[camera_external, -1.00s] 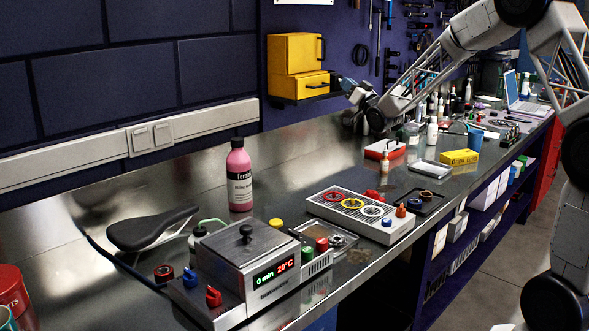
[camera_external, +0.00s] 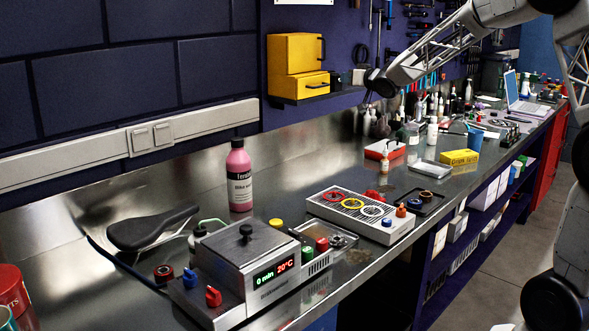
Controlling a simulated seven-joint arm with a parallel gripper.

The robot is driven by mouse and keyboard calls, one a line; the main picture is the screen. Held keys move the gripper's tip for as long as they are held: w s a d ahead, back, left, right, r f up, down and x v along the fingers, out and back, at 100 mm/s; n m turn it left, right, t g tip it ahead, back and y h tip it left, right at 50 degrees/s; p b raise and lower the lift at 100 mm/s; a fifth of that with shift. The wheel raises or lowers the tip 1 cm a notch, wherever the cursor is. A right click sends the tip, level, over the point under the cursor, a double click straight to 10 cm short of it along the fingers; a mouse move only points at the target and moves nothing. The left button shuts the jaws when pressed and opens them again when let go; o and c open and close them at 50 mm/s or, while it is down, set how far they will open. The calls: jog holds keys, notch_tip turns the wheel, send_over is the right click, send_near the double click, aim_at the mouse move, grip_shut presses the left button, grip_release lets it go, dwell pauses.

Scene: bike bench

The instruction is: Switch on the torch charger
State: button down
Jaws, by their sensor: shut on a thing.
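My gripper (camera_external: 369,98) is small and far off, in front of the back wall, just right of the wall shelf and above the bench. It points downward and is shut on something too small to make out. A dark item (camera_external: 337,80) and a pale item (camera_external: 358,76) stand right of the yellow boxes at the shelf. Either may belong to the torch charger, but I cannot tell. No charger switch or light can be made out. A wall strip with a double switch (camera_external: 151,137) is at the left, far from my gripper.
Yellow boxes (camera_external: 297,70) fill the shelf's left part. Several bottles (camera_external: 432,132) stand on the bench below and right of my gripper. A pink bottle (camera_external: 239,178), a heated bath (camera_external: 246,262) and a white panel with rings (camera_external: 361,214) stand nearer.

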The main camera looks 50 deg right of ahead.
jog(key=shift+r, duration=0.1)
jog(key=c, duration=1.2)
grip_release()
jog(key=shift+s+a+r, duration=0.1)
jog(key=shift+s+r, duration=0.05)
jog(key=shift+s, duration=1.15)
jog(key=shift+s+a+r, duration=0.1)
jog(key=shift+s+r, duration=0.05)
jog(key=shift+s, duration=1.1)
jog(key=shift+s+a+r, duration=0.1)
jog(key=shift+s+r, duration=0.05)
jog(key=shift+s, duration=1.15)
